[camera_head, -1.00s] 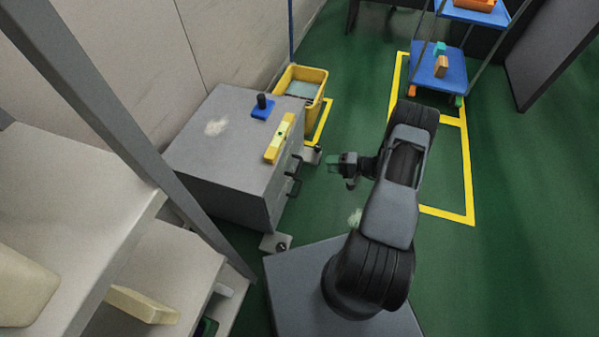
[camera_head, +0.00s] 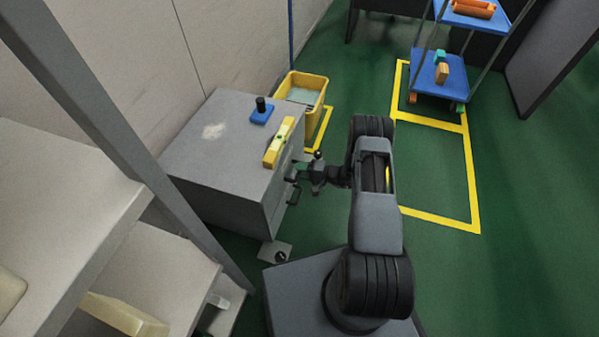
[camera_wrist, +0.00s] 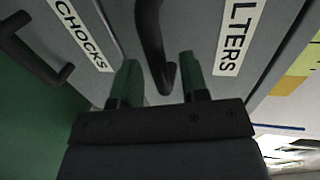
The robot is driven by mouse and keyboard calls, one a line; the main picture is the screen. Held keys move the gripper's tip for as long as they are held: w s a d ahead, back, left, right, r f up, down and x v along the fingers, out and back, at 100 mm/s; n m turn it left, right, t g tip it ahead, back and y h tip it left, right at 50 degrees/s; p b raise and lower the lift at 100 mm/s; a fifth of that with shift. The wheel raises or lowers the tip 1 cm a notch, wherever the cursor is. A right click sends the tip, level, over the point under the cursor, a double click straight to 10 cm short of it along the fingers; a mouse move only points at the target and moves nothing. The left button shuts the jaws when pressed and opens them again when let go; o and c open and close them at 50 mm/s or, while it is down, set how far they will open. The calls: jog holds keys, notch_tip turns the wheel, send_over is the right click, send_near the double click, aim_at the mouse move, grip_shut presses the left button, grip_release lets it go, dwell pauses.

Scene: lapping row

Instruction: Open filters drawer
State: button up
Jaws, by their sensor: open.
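The grey drawer cabinet (camera_head: 215,185) stands left of my arm. In the wrist view, a label ending in "LTERS" (camera_wrist: 238,38) marks the filters drawer, its first letters cut off. The dark bar handle (camera_wrist: 152,35) beside that label reaches down between my fingertips. My gripper (camera_wrist: 158,75) is open, one green-tipped finger on each side of the handle's end, with gaps showing. In the head view my gripper (camera_head: 306,173) is at the cabinet's front, near its upper part. The drawer looks closed.
A "CHOCKS" label (camera_wrist: 80,32) and its handle (camera_wrist: 30,50) lie left in the wrist view. A yellow level-like block (camera_head: 279,142) and a blue-based item (camera_head: 262,111) rest on the cabinet. A yellow bin (camera_head: 303,88) stands behind.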

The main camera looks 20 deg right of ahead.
jog(key=shift+w+a+f, duration=0.1)
jog(key=shift+w+a, duration=0.15)
jog(key=shift+a, duration=0.15)
jog(key=shift+c, duration=0.3)
grip_shut()
